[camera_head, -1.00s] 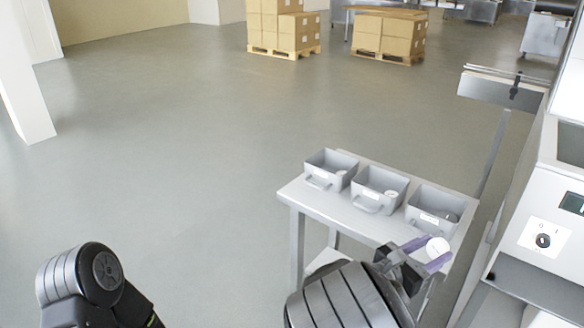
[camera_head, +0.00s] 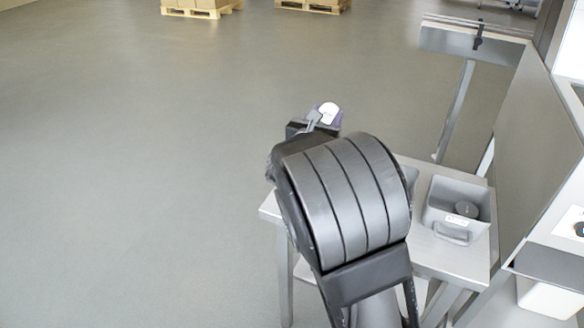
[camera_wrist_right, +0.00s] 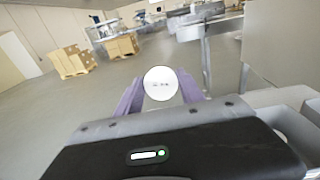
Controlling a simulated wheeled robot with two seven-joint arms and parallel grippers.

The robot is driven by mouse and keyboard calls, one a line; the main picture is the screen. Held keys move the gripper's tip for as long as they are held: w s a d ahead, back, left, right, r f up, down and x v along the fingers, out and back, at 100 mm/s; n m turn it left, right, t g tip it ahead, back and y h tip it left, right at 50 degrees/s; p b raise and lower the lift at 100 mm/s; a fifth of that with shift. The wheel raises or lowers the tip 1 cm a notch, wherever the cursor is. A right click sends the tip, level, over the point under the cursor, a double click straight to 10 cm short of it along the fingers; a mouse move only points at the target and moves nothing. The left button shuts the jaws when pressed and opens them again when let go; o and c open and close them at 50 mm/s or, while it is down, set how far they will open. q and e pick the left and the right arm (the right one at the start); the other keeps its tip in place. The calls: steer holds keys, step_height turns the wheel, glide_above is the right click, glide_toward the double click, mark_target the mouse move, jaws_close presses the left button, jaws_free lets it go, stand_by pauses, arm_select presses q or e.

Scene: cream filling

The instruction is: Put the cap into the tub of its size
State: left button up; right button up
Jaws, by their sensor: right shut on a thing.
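My right gripper (camera_head: 326,117) is shut on a white round cap (camera_head: 329,110), held up in the air above the table's far left part. In the right wrist view the cap (camera_wrist_right: 161,84) sits between the two purple fingers, its round face toward the camera. A grey tub (camera_head: 441,219) with a front handle and a white label stands on the right of the table, with a dark grey round piece (camera_head: 467,209) inside. My right arm hides most of the table's left and middle, including any other tubs there. My left gripper is out of view.
The metal table (camera_head: 450,263) stands beside a machine (camera_head: 540,150) on the right. A metal panel on a post (camera_head: 470,42) rises behind the table. Pallets with boxes (camera_head: 200,6) are far off; the floor on the left is clear.

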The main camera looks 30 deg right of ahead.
steer(key=shift+w+a+t, duration=0.2)
steer(key=shift+w+t, duration=0.05)
steer(key=shift+t, duration=0.05)
steer(key=shift+s, duration=0.2)
steer(key=shift+f, duration=0.15)
step_height(320, 180, down, 6)
steer(key=b, duration=0.2)
steer(key=shift+f+b, duration=0.6)
steer(key=shift+f, duration=1.3)
steer(key=shift+f, duration=0.1)
steer(key=shift+f+b, duration=0.35)
steer(key=shift+f, duration=0.15)
